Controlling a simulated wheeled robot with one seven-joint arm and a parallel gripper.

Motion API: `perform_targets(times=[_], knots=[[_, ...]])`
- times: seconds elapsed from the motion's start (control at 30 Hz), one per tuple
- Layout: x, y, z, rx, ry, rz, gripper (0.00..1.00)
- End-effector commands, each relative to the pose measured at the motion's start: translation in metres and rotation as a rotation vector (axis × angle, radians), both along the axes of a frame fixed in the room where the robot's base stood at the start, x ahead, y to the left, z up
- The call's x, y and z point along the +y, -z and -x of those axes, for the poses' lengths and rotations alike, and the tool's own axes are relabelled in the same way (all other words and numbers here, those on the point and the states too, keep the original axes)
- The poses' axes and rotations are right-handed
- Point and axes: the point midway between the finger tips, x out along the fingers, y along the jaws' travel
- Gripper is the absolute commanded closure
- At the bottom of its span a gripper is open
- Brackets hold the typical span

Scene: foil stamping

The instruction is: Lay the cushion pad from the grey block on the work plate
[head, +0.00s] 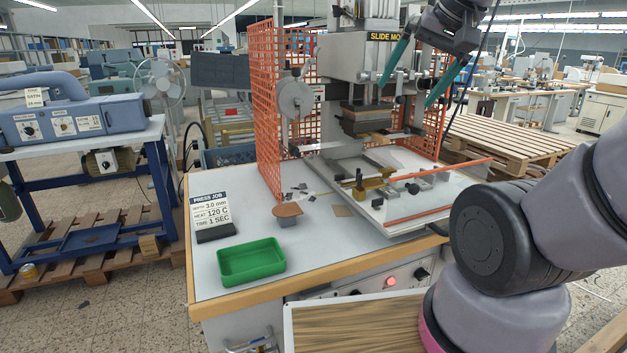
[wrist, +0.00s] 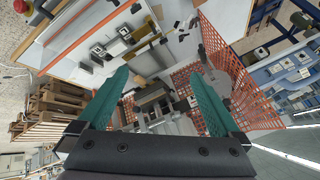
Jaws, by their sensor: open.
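A reddish-brown cushion pad (head: 288,209) lies on top of a small grey block (head: 287,221) on the white bench top. To its right is the light grey work plate (head: 402,213), in front of the press, with brass and grey fixtures and red bars on it. I cannot tell the plate's exact bounds. My gripper (head: 406,95) has teal fingers spread wide apart and empty. It is high in front of the press, well above and to the right of the pad. The wrist view (wrist: 160,73) also shows the fingers apart with nothing between them.
A green tray (head: 251,262) and a job sign (head: 211,213) stand left on the bench. A thin tan square (head: 341,210) lies beside the work plate. An orange mesh guard (head: 265,105) and the press head (head: 366,120) stand behind. Free bench surface surrounds the block.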

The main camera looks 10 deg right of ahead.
Motion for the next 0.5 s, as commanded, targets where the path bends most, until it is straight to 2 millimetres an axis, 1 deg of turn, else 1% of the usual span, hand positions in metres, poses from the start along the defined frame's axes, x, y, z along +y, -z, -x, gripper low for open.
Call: perform_targets(times=[0.13,0.27,0.37,0.4,0.47,0.5], knots=[[0.025,0.012,-0.031,0.101,-0.105,0.017,0.0],[0.058,0.032,-0.062,0.202,-0.213,0.055,0.0],[0.088,0.052,-0.082,0.275,-0.294,0.098,0.0],[0.101,0.061,-0.089,0.302,-0.325,0.118,0.0],[0.121,0.077,-0.098,0.342,-0.373,0.153,0.0],[0.135,0.088,-0.103,0.367,-0.404,0.177,0.0]])
